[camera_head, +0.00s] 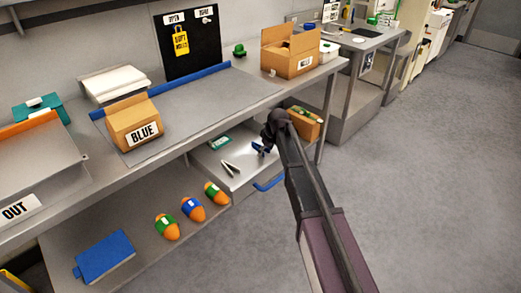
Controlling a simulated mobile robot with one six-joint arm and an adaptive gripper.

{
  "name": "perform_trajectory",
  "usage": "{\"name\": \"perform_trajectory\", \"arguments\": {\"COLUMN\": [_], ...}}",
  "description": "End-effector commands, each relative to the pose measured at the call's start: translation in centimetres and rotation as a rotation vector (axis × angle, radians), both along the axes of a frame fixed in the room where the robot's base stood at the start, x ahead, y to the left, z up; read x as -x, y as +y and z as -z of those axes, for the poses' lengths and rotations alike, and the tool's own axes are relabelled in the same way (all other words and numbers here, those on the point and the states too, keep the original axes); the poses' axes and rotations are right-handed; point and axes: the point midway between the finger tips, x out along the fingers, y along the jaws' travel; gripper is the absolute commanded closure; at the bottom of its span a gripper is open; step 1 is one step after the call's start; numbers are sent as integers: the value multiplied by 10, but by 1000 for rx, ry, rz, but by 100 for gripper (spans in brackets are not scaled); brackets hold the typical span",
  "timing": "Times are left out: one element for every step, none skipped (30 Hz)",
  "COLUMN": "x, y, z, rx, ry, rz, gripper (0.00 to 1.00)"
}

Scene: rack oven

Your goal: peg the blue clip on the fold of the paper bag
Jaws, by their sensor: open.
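My gripper (267,146) hangs over the open drawer (232,178) under the counter, pointing down. It is open, and its fingers are small and dark here. A small blue thing (260,149), which looks like the blue clip, shows right at the fingertips; I cannot tell whether they touch it. A brown package labelled BLUE (134,122) stands on the counter at the left and may be the paper bag; its fold is not clear. Another brown package (306,123) with green on top sits just behind my gripper, partly hidden by my arm.
The drawer has a blue handle (270,184) and also holds a tong-like tool (230,167) and a green-and-white item (219,143). An open carton (290,52) stands on the counter. Orange items (192,209) and a blue box (104,257) lie on the lower shelf. The right floor is clear.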

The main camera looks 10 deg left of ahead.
Motion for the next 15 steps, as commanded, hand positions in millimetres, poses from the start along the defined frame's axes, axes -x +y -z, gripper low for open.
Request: {"name": "perform_trajectory", "arguments": {"x": [0, 0, 0, 0, 0, 0, 0, 0, 0, 0, 0, 0, 0, 0, 0], "y": [0, 0, 0, 0, 0, 0, 0, 0, 0, 0, 0, 0, 0, 0, 0], "z": [0, 0, 0, 0, 0, 0, 0, 0, 0, 0, 0, 0, 0, 0, 0], "rx": [0, 0, 0, 0, 0, 0, 0, 0, 0, 0, 0, 0, 0, 0, 0], "ry": [0, 0, 0, 0, 0, 0, 0, 0, 0, 0, 0, 0, 0, 0, 0], "rz": [0, 0, 0, 0, 0, 0, 0, 0, 0, 0, 0, 0, 0, 0, 0], "gripper": [44, 53, 65, 74, 82, 94, 100, 100, 100, 100, 100, 100, 100, 100, 100]}}
